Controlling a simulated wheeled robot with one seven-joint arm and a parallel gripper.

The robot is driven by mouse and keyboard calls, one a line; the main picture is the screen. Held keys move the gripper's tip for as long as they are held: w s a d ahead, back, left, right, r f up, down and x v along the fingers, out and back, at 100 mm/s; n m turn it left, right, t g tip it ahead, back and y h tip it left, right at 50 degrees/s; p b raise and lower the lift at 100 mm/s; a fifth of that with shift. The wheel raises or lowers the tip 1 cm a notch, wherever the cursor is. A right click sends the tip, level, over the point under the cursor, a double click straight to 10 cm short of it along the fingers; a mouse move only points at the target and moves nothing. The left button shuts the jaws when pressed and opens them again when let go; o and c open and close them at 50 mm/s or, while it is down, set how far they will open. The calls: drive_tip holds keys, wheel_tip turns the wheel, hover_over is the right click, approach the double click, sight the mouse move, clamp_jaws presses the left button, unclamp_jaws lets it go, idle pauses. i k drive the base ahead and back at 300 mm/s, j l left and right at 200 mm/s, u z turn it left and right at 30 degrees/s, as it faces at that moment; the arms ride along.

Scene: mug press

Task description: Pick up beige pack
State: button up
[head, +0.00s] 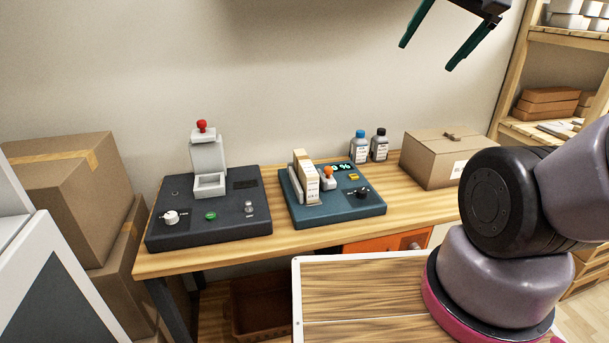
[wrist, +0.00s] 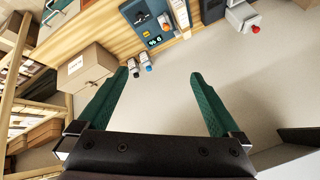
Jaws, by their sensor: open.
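The beige pack (head: 307,177) is a slim upright box with small print near its base. It stands on the left part of the teal device (head: 345,208) on the wooden bench, next to a light grey upright plate. My gripper (head: 427,56) is at the top of the head view, high above the bench and to the right of the pack. Its two green fingers are spread apart with nothing between them, as the wrist view also shows (wrist: 158,73). The wrist view shows the teal device near its top edge; the pack is hard to make out there.
A dark press device (head: 208,225) with a red knob stands to the left on the bench. Two small bottles (head: 369,147) and a cardboard box (head: 440,160) stand to the right. Stacked cartons (head: 75,175) flank the left side; wooden shelves (head: 540,85) stand at the right.

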sight(307, 174)
drive_tip(key=l+u, duration=0.1)
drive_tip(key=u, duration=0.3)
drive_tip(key=l+u, duration=0.15)
drive_tip(key=u, duration=0.3)
drive_tip(key=l+u, duration=0.3)
drive_tip(key=l, duration=0.35)
drive_tip(key=k+l+u, duration=0.15)
drive_tip(key=l+u, duration=0.15)
drive_tip(key=l, duration=0.3)
drive_tip(key=k+l, duration=0.1)
drive_tip(key=l, duration=0.7)
drive_tip(key=k+u, duration=0.05)
